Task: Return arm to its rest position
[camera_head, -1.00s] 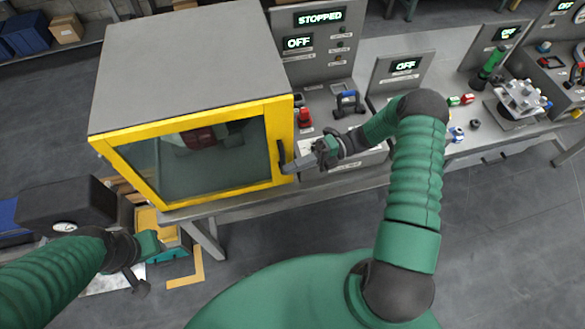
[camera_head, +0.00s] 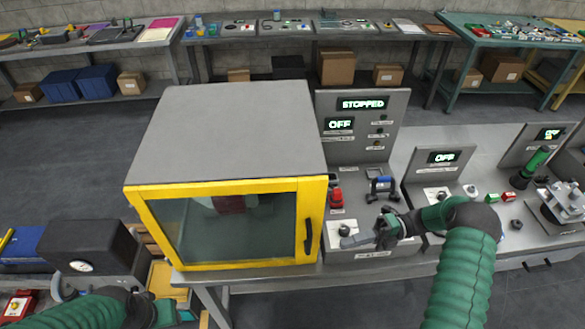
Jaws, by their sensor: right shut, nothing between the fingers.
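My right arm comes in from the lower right, and its gripper (camera_head: 356,240) is shut and empty. It is in front of the control panel base, to the right of the yellow door's black handle (camera_head: 308,236) and apart from it. The grey machine (camera_head: 230,125) has a yellow-framed glass door (camera_head: 240,225) that is closed. My left gripper (camera_head: 165,312) is at the lower left edge, partly cut off, and its fingers do not show clearly.
A panel reads STOPPED (camera_head: 362,103) and OFF. A red knob (camera_head: 336,197) and a blue-handled part (camera_head: 382,187) sit on the bench. A black box with a gauge (camera_head: 90,248) stands at left. Crowded worktables (camera_head: 300,38) line the back; the floor between is clear.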

